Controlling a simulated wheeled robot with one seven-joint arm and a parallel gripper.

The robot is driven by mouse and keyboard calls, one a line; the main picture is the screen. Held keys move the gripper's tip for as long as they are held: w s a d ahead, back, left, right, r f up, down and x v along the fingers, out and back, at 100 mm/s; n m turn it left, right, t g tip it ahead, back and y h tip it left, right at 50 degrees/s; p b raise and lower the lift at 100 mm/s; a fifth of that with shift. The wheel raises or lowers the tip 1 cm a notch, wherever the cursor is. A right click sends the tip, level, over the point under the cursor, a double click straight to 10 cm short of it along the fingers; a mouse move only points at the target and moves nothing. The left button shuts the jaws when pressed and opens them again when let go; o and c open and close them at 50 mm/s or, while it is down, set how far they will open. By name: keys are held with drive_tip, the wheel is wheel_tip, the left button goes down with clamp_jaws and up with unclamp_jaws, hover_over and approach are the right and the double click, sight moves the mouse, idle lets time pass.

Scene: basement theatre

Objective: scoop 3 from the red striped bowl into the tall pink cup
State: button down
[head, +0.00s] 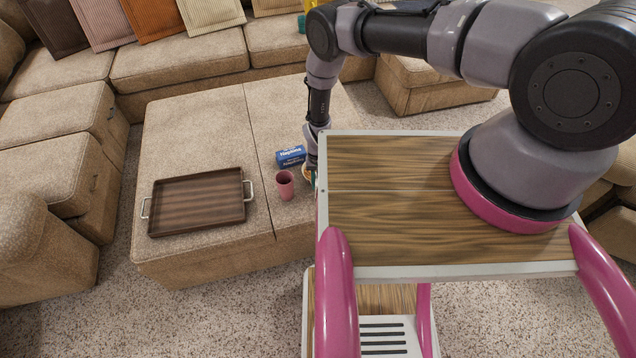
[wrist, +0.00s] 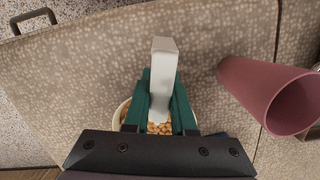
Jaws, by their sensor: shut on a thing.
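My gripper (wrist: 160,108) has teal fingers, shut on the pale handle of a scoop (wrist: 164,72) in the wrist view. The scoop's lower end is over or in the bowl (wrist: 119,113), and I cannot tell whether it carries anything. The bowl has a cream rim and holds small tan-orange pieces (wrist: 160,128); my gripper covers much of it, and its stripes are not clear. The tall pink cup (head: 285,185) stands upright on the ottoman, left of the bowl in the head view. It shows at the right in the wrist view (wrist: 262,92), apart from my gripper; its bottom is not visible.
A dark wooden tray (head: 198,202) with metal handles is left of the cup, and looks empty. All rest on the beige ottoman (head: 190,125), whose back part is clear. Sofas surround it.

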drive_tip(key=shift+w+f+t, duration=0.25)
drive_tip(key=shift+w+t, duration=0.05)
drive_tip(key=shift+w, duration=0.25)
drive_tip(key=shift+w+f+t, duration=0.25)
drive_tip(key=shift+w+t, duration=0.05)
drive_tip(key=shift+w, duration=0.25)
drive_tip(key=shift+w+f+t, duration=0.1)
drive_tip(key=shift+w+t, duration=0.4)
drive_tip(key=shift+w, duration=0.05)
drive_tip(key=shift+s+r, duration=0.35)
drive_tip(key=shift+r, duration=0.3)
drive_tip(key=shift+s+r, duration=0.35)
drive_tip(key=shift+r, duration=0.35)
drive_tip(key=shift+s+r, duration=0.35)
drive_tip(key=shift+r, duration=0.3)
drive_tip(key=shift+s+r, duration=0.25)
drive_tip(key=shift+r, duration=0.9)
drive_tip(key=shift+s+r, duration=0.25)
drive_tip(key=shift+r, duration=0.85)
